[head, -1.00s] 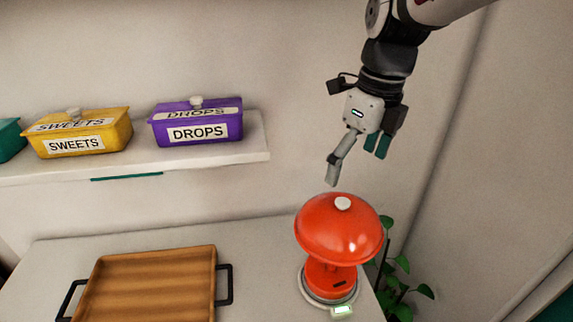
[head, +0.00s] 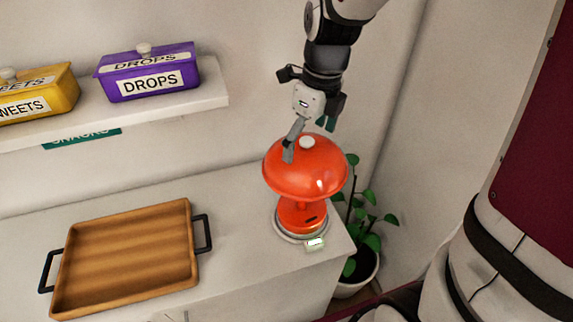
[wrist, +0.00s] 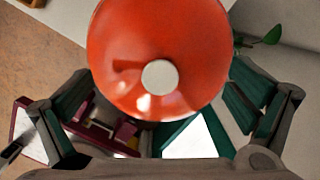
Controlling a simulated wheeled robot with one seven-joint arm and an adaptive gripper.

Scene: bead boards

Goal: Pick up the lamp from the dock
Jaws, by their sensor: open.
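The red-orange lamp (head: 305,172) has a domed shade with a pale knob on top. It stands upright on a round grey dock (head: 276,229) with a small green-lit display, near the right end of the counter. My gripper (head: 305,145) is open and empty, at the top of the lamp in the head view. In the wrist view the lamp's shade (wrist: 160,45) fills the upper middle, with a finger of my gripper (wrist: 155,115) spread on each side. The lamp's stem and base are hidden under the shade there. I cannot tell whether a finger touches the shade.
A wooden tray (head: 125,205) with black handles lies on the counter (head: 235,190) left of the lamp. A shelf (head: 165,108) above holds a purple DROPS box (head: 150,75) and a yellow SWEETS box (head: 38,93). A potted plant (head: 365,215) stands right of the counter.

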